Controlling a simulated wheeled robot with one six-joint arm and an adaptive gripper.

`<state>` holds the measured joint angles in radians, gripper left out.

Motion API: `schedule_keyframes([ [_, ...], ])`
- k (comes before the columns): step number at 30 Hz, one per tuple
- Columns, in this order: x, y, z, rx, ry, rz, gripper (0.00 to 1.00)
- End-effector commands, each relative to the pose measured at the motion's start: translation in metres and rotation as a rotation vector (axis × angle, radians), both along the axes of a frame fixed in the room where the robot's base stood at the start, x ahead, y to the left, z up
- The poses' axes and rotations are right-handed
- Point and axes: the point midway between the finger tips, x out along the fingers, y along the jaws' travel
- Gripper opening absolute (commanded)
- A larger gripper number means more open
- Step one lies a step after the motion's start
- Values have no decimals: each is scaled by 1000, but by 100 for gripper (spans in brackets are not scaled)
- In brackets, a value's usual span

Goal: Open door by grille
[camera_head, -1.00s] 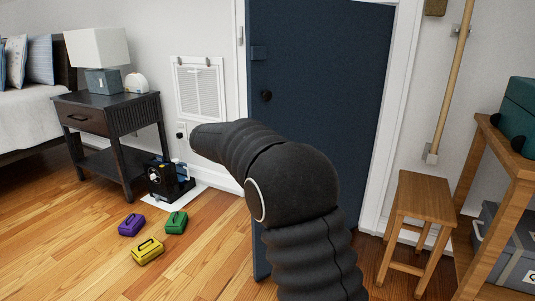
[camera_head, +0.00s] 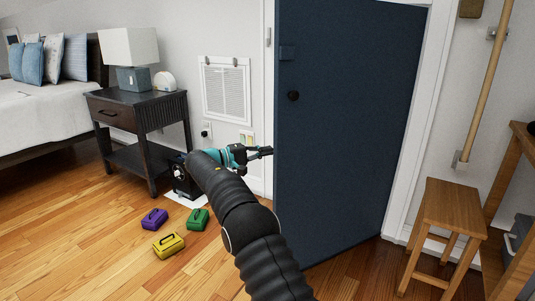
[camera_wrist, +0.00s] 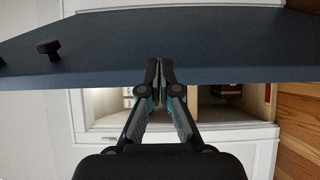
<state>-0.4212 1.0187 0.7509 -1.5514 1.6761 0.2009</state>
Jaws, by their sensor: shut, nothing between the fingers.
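The dark blue door (camera_head: 350,120) stands ajar, right of the white wall grille (camera_head: 226,90). Its round black knob (camera_head: 293,96) is near its left edge, and the knob also shows in the wrist view (camera_wrist: 48,48). My gripper (camera_head: 268,151) is at the door's left free edge, below knob height. In the wrist view my gripper (camera_wrist: 159,68) is shut and empty, with its fingertips overlapping the door's edge (camera_wrist: 230,72). Whether they touch the door I cannot tell. Beyond the edge, a lit opening with shelves (camera_wrist: 215,112) shows.
A dark nightstand (camera_head: 140,120) with a lamp stands left of the grille. Purple (camera_head: 154,219), green (camera_head: 198,219) and yellow (camera_head: 168,245) cases lie on the floor. A wooden stool (camera_head: 448,205) is right of the door. Open wood floor lies at the lower left.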

Motion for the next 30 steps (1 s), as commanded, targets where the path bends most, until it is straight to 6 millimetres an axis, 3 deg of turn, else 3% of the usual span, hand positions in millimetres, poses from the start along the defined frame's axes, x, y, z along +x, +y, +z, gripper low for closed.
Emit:
schedule_keyframes([
  [12, 22, -74, 1, 1, 1, 0, 0],
  [30, -11, -91, 0, 2, 2, 1, 0],
])
